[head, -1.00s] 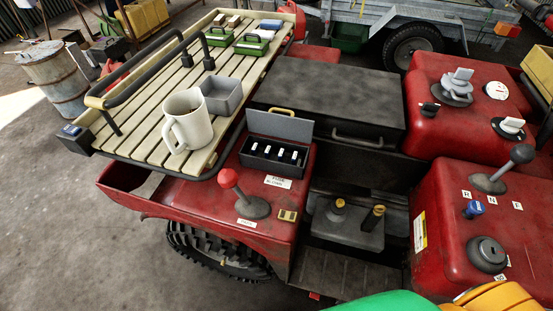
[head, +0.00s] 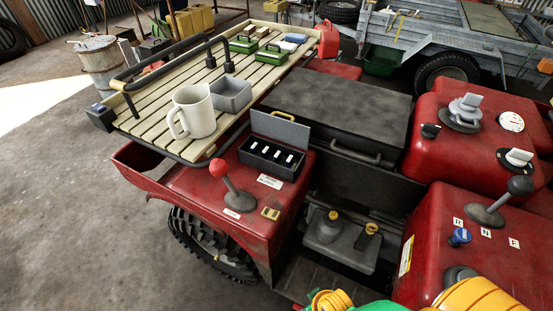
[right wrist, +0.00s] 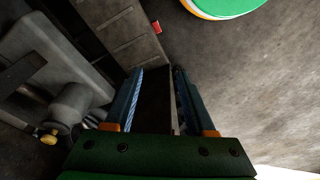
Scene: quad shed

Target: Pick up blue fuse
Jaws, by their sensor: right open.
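I cannot pick out a blue fuse for certain. An open grey fuse box (head: 281,127) stands on the red left fender in the head view, lid raised. Several small pale-topped pieces sit in its dark inside; their body colours are too small to tell. My right gripper (right wrist: 155,95) shows in the right wrist view, open, with nothing seen between its fingers. It points down past grey and dark surfaces toward the floor. My left gripper is not in view.
A red-knobbed lever (head: 219,168) stands close left of the fuse box. A white mug (head: 195,112) and grey tray (head: 232,94) are on the slatted rack (head: 150,128) behind. A black case (head: 340,108) lies to the right. A blue knob (head: 460,237) is on the right red panel.

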